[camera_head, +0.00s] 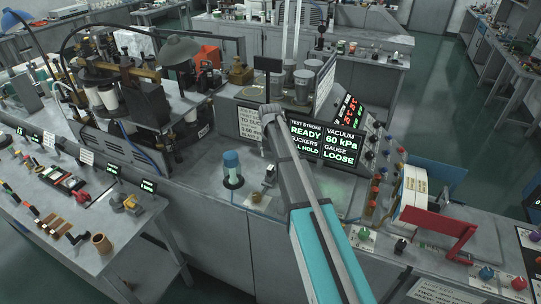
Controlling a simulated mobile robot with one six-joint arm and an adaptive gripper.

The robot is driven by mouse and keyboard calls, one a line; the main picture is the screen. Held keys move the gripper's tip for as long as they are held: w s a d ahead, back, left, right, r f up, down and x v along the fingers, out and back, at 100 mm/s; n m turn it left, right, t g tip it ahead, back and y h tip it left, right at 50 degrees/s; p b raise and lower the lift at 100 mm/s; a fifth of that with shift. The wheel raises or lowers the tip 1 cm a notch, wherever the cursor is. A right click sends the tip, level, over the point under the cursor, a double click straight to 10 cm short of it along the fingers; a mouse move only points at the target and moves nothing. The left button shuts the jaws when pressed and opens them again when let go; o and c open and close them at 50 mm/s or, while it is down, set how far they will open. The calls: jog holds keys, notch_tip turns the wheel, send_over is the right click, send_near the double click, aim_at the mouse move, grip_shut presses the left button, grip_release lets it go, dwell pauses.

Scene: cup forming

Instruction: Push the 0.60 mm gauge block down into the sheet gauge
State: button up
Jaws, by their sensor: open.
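My arm reaches up from the bottom edge over the grey bench, and its far end is near the printed sign and the display. I cannot make out my gripper's fingers in this view. The display (325,144) shows "GAUGE LOOSE" in green letters. A small brass-and-grey device (269,176) stands on the bench just left of my arm; I cannot tell whether it is the sheet gauge. The 0.60 mm gauge block is too small or hidden to pick out.
A blue-capped clear container (232,169) stands on a dark round base left of my arm. A red bracket (445,228) and several coloured knobs are at right. Machinery with white cups (108,96) fills the left. Bare bench surface lies around the blue-capped container.

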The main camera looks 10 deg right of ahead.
jog(key=shift+r+p, duration=1.05)
jog(key=shift+r, duration=0.3)
jog(key=shift+s, duration=0.1)
jog(key=shift+s+m, duration=0.4)
jog(key=s+m, duration=2.6)
jog(key=m, duration=0.2)
notch_tip(320, 180, down, 10)
jog(key=s+b, duration=0.2)
jog(key=b, duration=0.7)
jog(key=shift+d+r+b, duration=0.15)
jog(key=shift+d+b, duration=0.15)
jog(key=shift+b, duration=0.1)
